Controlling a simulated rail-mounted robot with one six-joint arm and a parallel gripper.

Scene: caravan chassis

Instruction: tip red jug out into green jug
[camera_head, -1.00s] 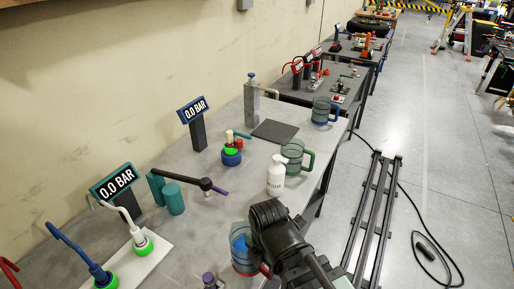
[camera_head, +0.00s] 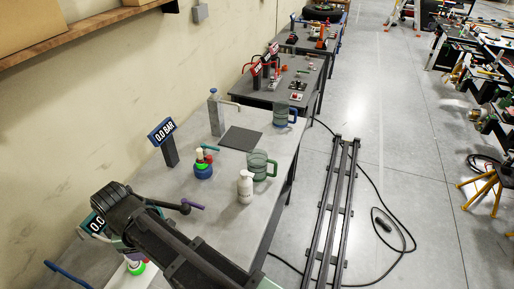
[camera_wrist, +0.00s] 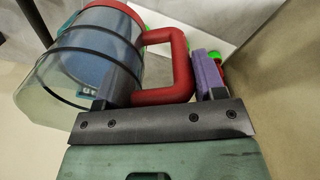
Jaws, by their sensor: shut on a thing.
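The red jug (camera_wrist: 75,62) is clear, with a red rim, red handle and dark bands, and blue contents show inside. My gripper (camera_wrist: 163,72) is shut on its handle in the wrist view, with the jug body to the left. I cannot tell from this view how far the jug is tilted. In the head view the jug and my gripper's fingers are hidden by my arm at the lower left. The green jug (camera_head: 259,167), clear with a green handle on its right, stands upright on the bench, apart from my arm.
A white pump bottle (camera_head: 245,188) stands close in front of the green jug. A blue-handled jug (camera_head: 281,115) stands farther back, beside a dark mat (camera_head: 241,138). A blue-based item (camera_head: 203,170) and a gauge sign (camera_head: 162,132) stand left.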

